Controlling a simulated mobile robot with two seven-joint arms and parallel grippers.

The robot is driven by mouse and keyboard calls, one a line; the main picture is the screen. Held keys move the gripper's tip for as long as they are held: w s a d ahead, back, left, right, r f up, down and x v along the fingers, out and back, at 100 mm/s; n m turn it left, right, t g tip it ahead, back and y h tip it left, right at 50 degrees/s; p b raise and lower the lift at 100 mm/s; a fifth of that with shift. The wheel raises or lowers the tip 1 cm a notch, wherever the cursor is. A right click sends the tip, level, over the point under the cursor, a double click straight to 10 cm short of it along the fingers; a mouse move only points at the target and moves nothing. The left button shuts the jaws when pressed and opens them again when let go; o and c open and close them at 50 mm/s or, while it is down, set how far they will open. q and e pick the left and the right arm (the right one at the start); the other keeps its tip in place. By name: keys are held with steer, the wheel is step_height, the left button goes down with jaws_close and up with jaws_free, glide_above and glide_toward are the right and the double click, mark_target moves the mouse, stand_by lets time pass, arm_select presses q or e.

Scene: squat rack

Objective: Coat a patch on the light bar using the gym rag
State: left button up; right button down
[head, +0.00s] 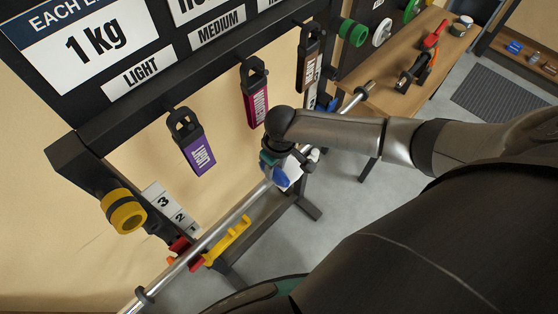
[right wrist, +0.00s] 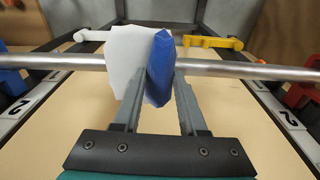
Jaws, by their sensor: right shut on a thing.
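A long silver bar (head: 222,228) runs diagonally along the rack, and crosses the right wrist view (right wrist: 250,70) from side to side. My right gripper (head: 282,164) is at the bar, shut on the gym rag (head: 280,177). In the right wrist view the rag shows as a blue folded part (right wrist: 160,68) and a flat white part between and beyond the fingertips (right wrist: 157,92). The rag lies against or just in front of the bar; I cannot tell whether it touches. No separate patch can be made out on the bar. My left gripper is not in view.
Purple LIGHT (head: 196,152) and magenta (head: 256,98) tags hang from the rack above the bar. A wooden bench (head: 425,85) with tools stands at the upper right.

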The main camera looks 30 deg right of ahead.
steer(key=shift+s+a+f, duration=0.1)
steer(key=shift+s+a, duration=0.5)
steer(key=shift+a, duration=0.95)
steer(key=shift+s+a+r, duration=0.1)
steer(key=shift+s+a, duration=0.45)
steer(key=shift+a, duration=1.05)
steer(key=shift+s+a+f, duration=0.1)
steer(key=shift+s+a, duration=0.5)
steer(key=shift+a, duration=0.95)
step_height(320, 180, up, 6)
steer(key=shift+s+d, duration=0.15)
steer(key=shift+s, duration=0.05)
steer(key=shift+s+r, duration=0.15)
steer(key=shift+r, duration=1.4)
